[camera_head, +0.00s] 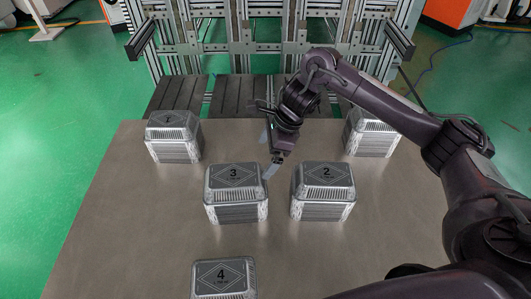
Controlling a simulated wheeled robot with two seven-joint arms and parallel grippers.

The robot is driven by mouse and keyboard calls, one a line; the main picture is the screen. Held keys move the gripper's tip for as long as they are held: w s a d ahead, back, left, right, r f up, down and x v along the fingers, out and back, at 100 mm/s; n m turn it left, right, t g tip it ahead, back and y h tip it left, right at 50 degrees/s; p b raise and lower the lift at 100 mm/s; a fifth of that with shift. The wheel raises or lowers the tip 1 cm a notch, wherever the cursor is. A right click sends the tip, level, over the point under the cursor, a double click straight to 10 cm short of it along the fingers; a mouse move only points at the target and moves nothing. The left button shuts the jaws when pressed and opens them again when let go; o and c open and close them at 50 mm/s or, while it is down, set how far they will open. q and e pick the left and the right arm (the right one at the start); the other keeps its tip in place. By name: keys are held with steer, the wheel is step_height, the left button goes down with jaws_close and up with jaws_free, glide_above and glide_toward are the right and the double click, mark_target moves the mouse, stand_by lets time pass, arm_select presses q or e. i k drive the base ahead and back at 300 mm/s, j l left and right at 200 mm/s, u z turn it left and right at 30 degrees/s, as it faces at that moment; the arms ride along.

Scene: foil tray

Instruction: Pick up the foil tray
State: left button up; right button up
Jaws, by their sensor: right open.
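Several silver foil trays with dark, marked lids stand on the table. Tray 3 (236,192) is in the middle and tray 2 (324,191) is just to its right. Tray 4 (224,279) is at the front and is cut by the lower edge. One foil tray (173,137) is at the back left; its mark is too small to read. Another foil tray (371,138) at the back right is partly hidden by my right arm. My right gripper (269,156) is open and empty, just behind the gap between trays 3 and 2. My left gripper is not in view.
The grey-brown table (130,220) is bare at the left and between the trays. A metal frame (250,45) stands behind its far edge, with dark slatted panels (180,93) low down. The green floor lies around it.

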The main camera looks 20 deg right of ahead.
mark_target(236, 277)
steer(key=k, duration=2)
